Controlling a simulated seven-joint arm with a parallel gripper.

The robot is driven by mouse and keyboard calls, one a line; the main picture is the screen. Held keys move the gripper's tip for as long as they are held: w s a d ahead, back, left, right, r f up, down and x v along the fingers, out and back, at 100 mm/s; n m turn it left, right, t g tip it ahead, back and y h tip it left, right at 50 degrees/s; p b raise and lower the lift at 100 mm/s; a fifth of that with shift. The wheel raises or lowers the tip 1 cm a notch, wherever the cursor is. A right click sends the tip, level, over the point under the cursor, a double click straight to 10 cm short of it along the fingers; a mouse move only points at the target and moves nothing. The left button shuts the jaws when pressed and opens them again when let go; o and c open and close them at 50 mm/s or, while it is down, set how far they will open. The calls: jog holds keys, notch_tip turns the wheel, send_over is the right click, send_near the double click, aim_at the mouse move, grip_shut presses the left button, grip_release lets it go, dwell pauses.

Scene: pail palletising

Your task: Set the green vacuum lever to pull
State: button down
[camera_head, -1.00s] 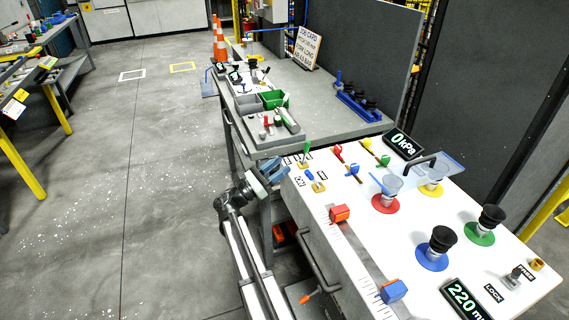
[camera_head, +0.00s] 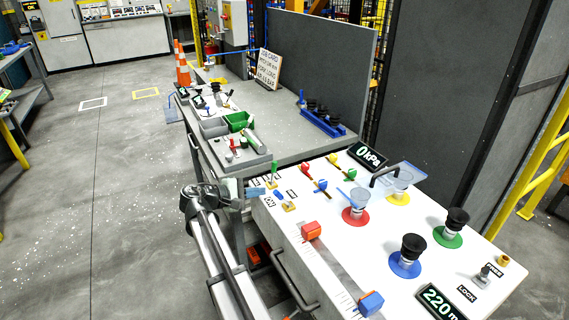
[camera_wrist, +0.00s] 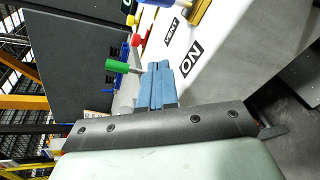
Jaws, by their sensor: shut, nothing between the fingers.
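The labels by this lever are too small to read in the head view.
A red-knobbed lever (camera_head: 305,169) and others stand to the right. A pressure display (camera_head: 368,157) reads 0 kPa. A grey bench (camera_head: 285,125) with bins lies behind. The aisle floor at left is clear.

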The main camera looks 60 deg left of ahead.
aim_at(273, 172)
jog(key=w+r+m+g, duration=0.1)
jog(key=w+m+g, duration=0.1)
jog(key=g, duration=0.3)
jog(key=w+r+m+g+y, duration=0.1)
jog(key=w+m+g, duration=0.1)
jog(key=m+g, duration=0.1)
jog(key=w+r+m+g, duration=0.1)
jog(key=w+m+g, duration=0.1)
jog(key=g, duration=0.4)
jog(key=shift+w+a+r+m+g+y, duration=0.3)
jog(key=shift+w+m+y, duration=0.1)
jog(key=shift+m, duration=0.4)
jog(key=w+d+r+g+y, duration=0.25)
jog(key=w+r+g, duration=0.4)
jog(key=w, duration=0.65)
jog(key=shift+n+t+y, duration=0.3)
jog(key=shift+t+y, duration=0.05)
jog(key=shift+t, duration=0.4)
jog(key=x, duration=0.6)
jog(key=a+x, duration=0.1)
jog(key=x, duration=0.2)
jog(key=shift+d+r, duration=0.1)
jog(key=shift+r, duration=0.25)
jog(key=s, duration=0.3)
jog(key=shift+a+r, duration=0.25)
jog(key=shift+s+a+r, duration=0.1)
jog(key=shift+s, duration=0.35)
